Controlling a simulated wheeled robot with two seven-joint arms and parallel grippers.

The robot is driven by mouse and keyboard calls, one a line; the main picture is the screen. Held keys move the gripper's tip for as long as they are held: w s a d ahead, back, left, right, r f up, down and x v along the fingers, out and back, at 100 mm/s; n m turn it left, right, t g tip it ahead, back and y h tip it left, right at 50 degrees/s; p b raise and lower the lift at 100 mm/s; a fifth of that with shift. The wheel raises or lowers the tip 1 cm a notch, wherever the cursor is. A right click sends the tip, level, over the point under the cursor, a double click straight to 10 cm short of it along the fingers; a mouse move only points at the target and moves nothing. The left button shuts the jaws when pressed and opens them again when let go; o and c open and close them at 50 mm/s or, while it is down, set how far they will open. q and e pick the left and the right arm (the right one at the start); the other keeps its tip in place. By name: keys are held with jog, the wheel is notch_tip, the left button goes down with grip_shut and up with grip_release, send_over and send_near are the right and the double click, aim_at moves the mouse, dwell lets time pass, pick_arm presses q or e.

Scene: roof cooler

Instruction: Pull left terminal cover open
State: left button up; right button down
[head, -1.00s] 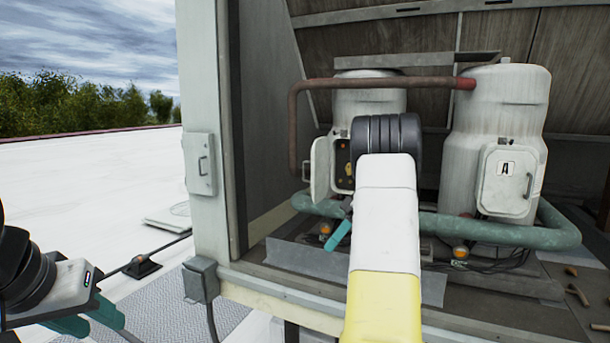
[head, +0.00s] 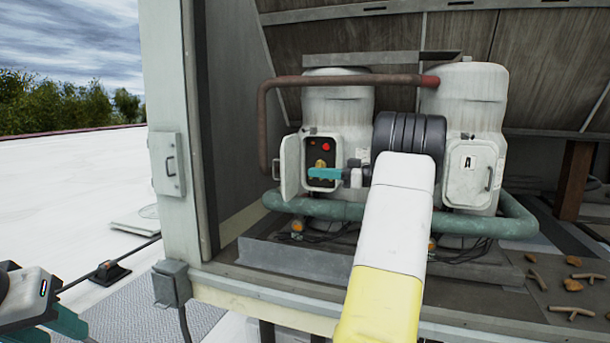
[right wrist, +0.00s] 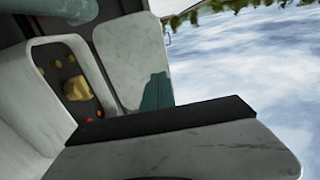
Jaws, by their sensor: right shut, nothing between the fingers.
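The left terminal cover (head: 290,167) is a white door on the left compressor. It stands swung open to the left of its terminal box (head: 322,160), whose dark inside shows a red button and a yellow knob. My right gripper (head: 324,174) is shut and empty, its teal fingers pointing left in front of the box opening. In the right wrist view the teal fingers (right wrist: 157,92) overlap the edge of the pale cover (right wrist: 128,60); contact cannot be told. My left gripper (head: 62,322) is low at the left, partly cut off, away from the cover.
A rusty pipe (head: 340,82) runs above the box and a green pipe (head: 330,209) below it. A second closed cover marked A (head: 468,175) is on the right compressor. The housing post (head: 168,110) stands left. Loose sticks (head: 572,311) lie at the right.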

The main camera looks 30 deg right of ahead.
aim_at(286, 171)
jog(key=x, duration=0.6)
jog(key=shift+w+a, duration=0.2)
jog(key=shift+a, duration=0.05)
jog(key=shift+w+a+r+m+t+h, duration=0.1)
jog(key=shift+w+a+m+t+h, duration=0.1)
jog(key=shift+a+m+t+h, duration=0.25)
jog(key=shift+w+a+m+t+h, duration=0.25)
jog(key=shift+w+a+t+h, duration=0.1)
jog(key=shift+w+a, duration=1.05)
jog(key=shift+s, duration=0.25)
